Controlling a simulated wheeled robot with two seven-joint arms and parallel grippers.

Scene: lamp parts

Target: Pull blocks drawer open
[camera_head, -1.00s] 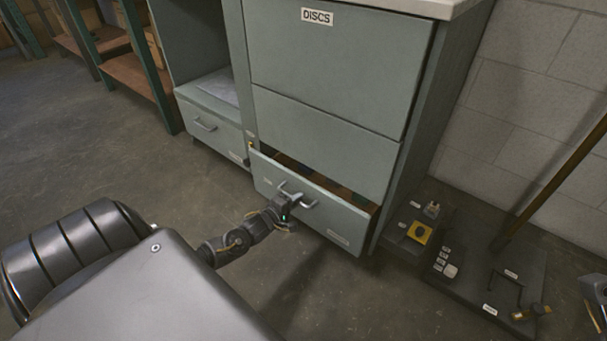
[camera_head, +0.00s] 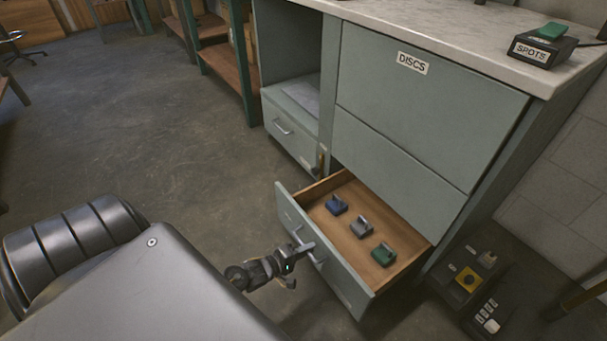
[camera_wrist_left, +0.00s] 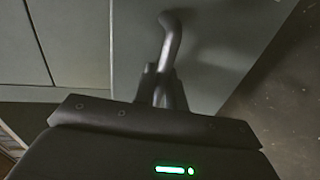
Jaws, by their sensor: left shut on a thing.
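The blocks drawer (camera_head: 345,283) is the low grey drawer under the DISCS cabinet, and it stands well open. Inside it, on the wooden floor, lie a blue block (camera_head: 336,204), a grey block (camera_head: 360,227) and a green block (camera_head: 383,254), each with a raised grip. My left gripper (camera_head: 301,252) is shut on the drawer's handle (camera_head: 318,264) at the front face. In the left wrist view the bent handle (camera_wrist_left: 171,38) runs up from between the fingers (camera_wrist_left: 162,88). My right gripper is not in view.
The cabinet (camera_head: 430,100) with its DISCS label rises behind the drawer. A closed drawer (camera_head: 290,132) is to the left. Low black boxes, one with a yellow button (camera_head: 467,281), stand on the floor at right. Floor (camera_head: 130,150) at left is clear.

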